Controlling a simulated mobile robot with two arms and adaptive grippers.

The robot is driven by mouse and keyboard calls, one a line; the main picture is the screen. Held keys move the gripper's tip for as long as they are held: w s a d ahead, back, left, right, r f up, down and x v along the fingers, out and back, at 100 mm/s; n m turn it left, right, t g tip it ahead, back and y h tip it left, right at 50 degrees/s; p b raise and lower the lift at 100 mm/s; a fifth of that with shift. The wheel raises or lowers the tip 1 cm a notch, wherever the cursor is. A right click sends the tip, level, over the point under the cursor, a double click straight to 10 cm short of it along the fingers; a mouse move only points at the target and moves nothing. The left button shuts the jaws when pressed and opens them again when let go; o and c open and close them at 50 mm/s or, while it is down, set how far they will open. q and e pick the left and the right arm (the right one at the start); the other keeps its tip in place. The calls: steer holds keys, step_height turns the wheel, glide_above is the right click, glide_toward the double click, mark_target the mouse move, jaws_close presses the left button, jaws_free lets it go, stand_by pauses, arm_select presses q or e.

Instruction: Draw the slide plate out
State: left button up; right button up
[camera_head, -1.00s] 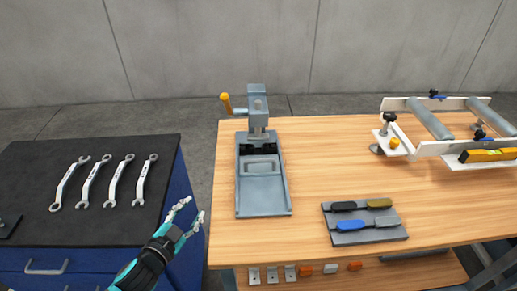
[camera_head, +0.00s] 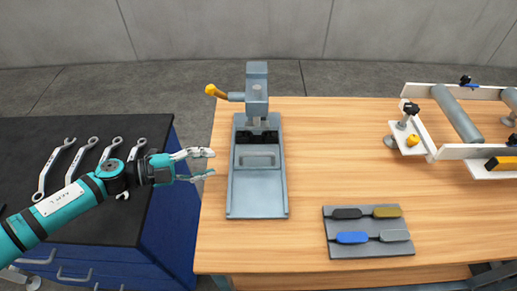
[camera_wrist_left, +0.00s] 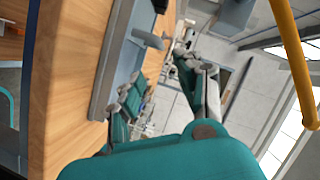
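The slide plate (camera_head: 257,184) is a flat grey plate with a raised bar handle (camera_head: 258,161). It lies in the long grey base of a small press (camera_head: 257,90) on the wooden bench. The handle also shows in the left wrist view (camera_wrist_left: 147,39). My left gripper (camera_head: 212,163) is left of the base, roughly level with the handle. Its fingers are apart, empty and pointing right towards the base, with a gap to it. The fingers also show in the left wrist view (camera_wrist_left: 168,95). My right gripper is not in view.
A tray (camera_head: 370,246) of brushes or similar handled tools lies at the front right. A roller frame (camera_head: 468,151) stands at the right. Wrenches (camera_head: 56,166) lie on the dark cabinet. Bench before the base is clear.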

arm_select(q)
steer(key=p, duration=0.1)
glide_toward(251, 155)
steer(key=x, duration=0.3)
steer(key=shift+d+r, duration=0.1)
steer(key=shift+d, duration=0.15)
steer(key=p+x, duration=0.1)
steer(key=x, duration=0.6)
steer(key=shift+w+d, duration=0.1)
steer(key=shift+w, duration=0.05)
steer(key=shift+w+d+f, duration=0.2)
steer(key=shift+d+f, duration=0.1)
steer(key=shift+d, duration=0.2)
jaws_close()
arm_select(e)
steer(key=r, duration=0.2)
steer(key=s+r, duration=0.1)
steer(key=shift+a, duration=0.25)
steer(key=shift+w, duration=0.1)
